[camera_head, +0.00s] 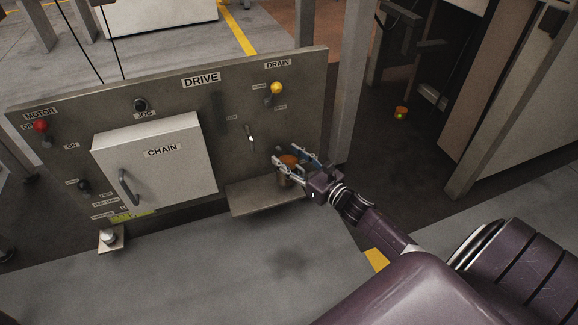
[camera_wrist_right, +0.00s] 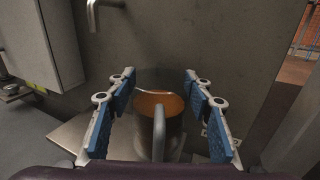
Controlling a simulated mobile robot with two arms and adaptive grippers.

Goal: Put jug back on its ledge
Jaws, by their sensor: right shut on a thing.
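The jug (camera_head: 289,161) is a small metal vessel with orange-brown contents and a handle. In the right wrist view the jug (camera_wrist_right: 172,130) looks upright, its handle towards the camera. My right gripper (camera_head: 292,163) is shut on the jug, its blue-padded fingers on either side. The ledge (camera_head: 262,198) is a metal shelf low on the front of the DRIVE panel. The jug is at the right part of the ledge; I cannot tell whether its base touches it. The ledge (camera_wrist_right: 85,138) also shows in the right wrist view. My left gripper is out of view.
The DRIVE panel (camera_head: 215,98) stands behind the ledge, with a CHAIN box (camera_head: 165,165) to the left. A spout (camera_head: 251,138) is above the ledge and a yellow DRAIN knob (camera_head: 277,88) higher up. A post (camera_head: 350,85) stands to the right. A small orange object (camera_head: 401,112) is farther back.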

